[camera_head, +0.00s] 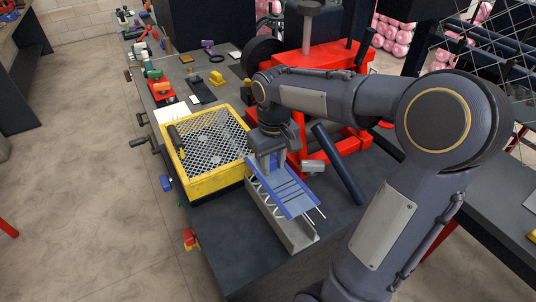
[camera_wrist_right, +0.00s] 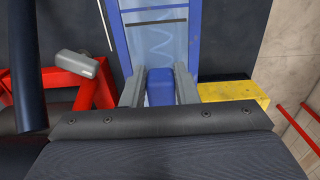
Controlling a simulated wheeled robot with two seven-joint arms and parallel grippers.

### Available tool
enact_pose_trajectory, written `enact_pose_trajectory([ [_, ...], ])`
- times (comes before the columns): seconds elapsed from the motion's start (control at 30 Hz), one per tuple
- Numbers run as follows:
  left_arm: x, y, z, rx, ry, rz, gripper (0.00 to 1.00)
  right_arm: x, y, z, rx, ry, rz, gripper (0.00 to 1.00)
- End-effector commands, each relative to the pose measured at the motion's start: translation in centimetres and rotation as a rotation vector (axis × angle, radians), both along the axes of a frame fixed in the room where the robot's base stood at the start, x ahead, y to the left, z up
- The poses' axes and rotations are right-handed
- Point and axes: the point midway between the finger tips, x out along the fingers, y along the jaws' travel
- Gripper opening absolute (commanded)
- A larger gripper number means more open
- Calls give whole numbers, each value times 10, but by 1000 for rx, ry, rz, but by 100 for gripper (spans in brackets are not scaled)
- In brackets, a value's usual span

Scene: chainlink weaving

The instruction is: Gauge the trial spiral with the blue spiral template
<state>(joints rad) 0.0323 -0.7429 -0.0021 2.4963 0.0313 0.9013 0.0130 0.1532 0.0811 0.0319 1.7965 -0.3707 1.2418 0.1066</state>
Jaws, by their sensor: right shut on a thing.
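In the right wrist view the trial spiral (camera_wrist_right: 153,43) shows as a pale zigzag wire through the see-through plate. In the head view wire ends (camera_head: 317,213) stick out past the template at the near right. My left gripper is not in view.
A yellow tray (camera_head: 211,184) with wire mesh (camera_head: 208,141) and a dark-handled tool stands left of the trough. A red machine frame (camera_head: 343,151) and a dark bar (camera_head: 338,165) stand close on the right. The bench front left of the trough is clear.

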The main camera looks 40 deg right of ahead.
Motion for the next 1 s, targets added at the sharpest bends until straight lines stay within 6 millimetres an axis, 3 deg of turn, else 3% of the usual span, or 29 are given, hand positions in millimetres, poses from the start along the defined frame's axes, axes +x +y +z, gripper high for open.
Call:
enact_pose_trajectory([
  [0.3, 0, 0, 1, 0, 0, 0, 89, -2, 0, 1, 0, 0, 1, 3],
  [0.43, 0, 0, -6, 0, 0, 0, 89, -2, 0, -9, 0, 1, 1, 3],
  [1.0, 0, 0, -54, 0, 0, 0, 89, -2, 0, -71, 0, 0, 0, 3],
])
